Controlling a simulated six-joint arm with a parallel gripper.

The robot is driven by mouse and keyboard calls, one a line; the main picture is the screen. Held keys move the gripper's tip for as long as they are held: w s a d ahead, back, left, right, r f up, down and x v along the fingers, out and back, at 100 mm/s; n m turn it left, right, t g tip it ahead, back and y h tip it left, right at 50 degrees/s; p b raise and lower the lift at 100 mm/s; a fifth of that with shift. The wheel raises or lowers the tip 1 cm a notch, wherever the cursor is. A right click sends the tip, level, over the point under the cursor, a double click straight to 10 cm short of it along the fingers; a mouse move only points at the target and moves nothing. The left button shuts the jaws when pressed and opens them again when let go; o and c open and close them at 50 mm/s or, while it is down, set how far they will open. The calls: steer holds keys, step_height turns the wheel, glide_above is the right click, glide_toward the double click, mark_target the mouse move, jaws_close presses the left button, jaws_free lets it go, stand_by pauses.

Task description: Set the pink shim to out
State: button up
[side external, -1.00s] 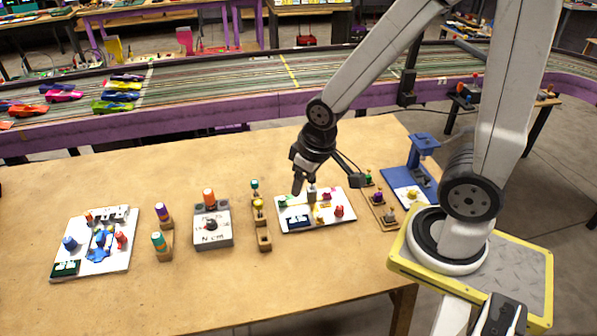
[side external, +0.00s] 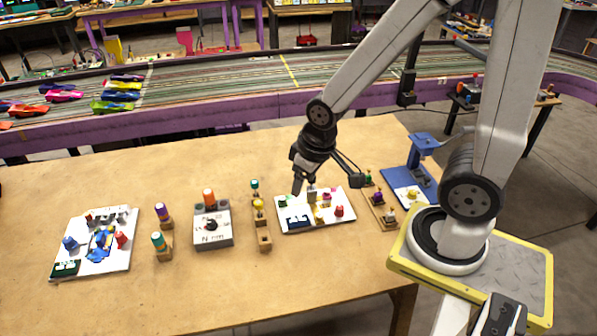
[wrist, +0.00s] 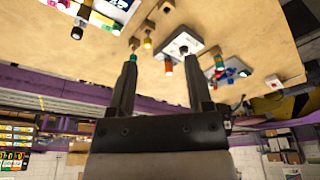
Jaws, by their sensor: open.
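The white board (side external: 345,219) lies on the wooden table, below my gripper (side external: 299,187). It carries several small coloured pieces: a green one, a grey post, yellow ones, a red knob and a small pink piece (side external: 327,196). The pink piece may be the shim; it is too small to make out its position or any label. My gripper is above the board's left part, its fingers apart and nothing seen between them.
A grey box with an orange-topped knob (side external: 209,198) and wooden stands with coloured pegs (side external: 258,204) are left of the board. A second white board (side external: 120,258) is at far left. A wooden peg strip (side external: 381,212) and blue stand (side external: 422,165) are right. The table's front is clear.

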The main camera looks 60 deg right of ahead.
stand_by(0.3)
steer(key=g, duration=0.3)
glide_above(327, 190)
steer(key=f, duration=1.6)
steer(key=shift+a+f, duration=0.15)
steer(key=shift+a, duration=0.05)
steer(key=shift+d+f, duration=0.15)
steer(key=shift+f, duration=0.15)
steer(key=shift+f, duration=3.75)
